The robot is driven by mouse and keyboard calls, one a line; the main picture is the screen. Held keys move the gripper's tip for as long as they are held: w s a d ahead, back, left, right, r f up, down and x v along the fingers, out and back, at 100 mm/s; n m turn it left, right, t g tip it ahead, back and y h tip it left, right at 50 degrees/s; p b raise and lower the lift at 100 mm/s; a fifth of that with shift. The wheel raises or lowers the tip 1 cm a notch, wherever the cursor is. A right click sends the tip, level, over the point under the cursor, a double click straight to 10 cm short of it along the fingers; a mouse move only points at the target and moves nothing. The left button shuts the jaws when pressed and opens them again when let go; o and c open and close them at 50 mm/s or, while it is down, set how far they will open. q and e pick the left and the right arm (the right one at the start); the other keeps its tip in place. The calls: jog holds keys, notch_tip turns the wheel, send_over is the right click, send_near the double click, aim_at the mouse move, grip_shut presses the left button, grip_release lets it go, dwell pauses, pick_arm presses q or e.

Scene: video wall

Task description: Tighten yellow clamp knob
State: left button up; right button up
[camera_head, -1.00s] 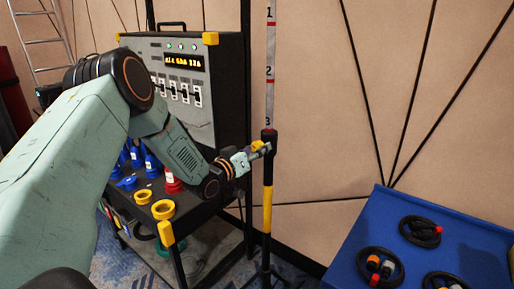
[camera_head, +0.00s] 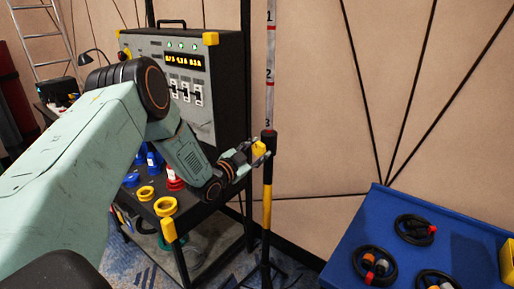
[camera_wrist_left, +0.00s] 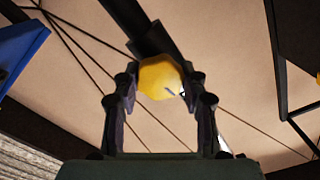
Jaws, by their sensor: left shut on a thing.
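The yellow clamp knob (camera_head: 259,148) sits at the collar of a black upright stand (camera_head: 268,165), below a numbered white pole (camera_head: 270,70). My left gripper (camera_head: 256,152) reaches it from the left, with a finger on either side and shut on it. In the left wrist view the knob (camera_wrist_left: 160,78) shows as a lumpy yellow piece between the dark fingertips (camera_wrist_left: 163,84). A small pale mark is on its face. The dark stand (camera_wrist_left: 140,30) runs up behind it. My right gripper is not in view.
A black control cabinet (camera_head: 228,92) with lit digits stands on the left table, near my forearm. Yellow rings (camera_head: 165,206) and blue and red pieces lie below it.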

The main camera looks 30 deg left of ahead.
pick_arm(q)
jog(key=shift+r+m+p, duration=0.1)
jog(key=shift+m+p, duration=0.3)
jog(key=shift+m, duration=0.7)
jog(key=o, duration=1.2)
jog(key=shift+c, duration=0.2)
jog(key=s, duration=1.2)
jog(key=shift+a, duration=0.45)
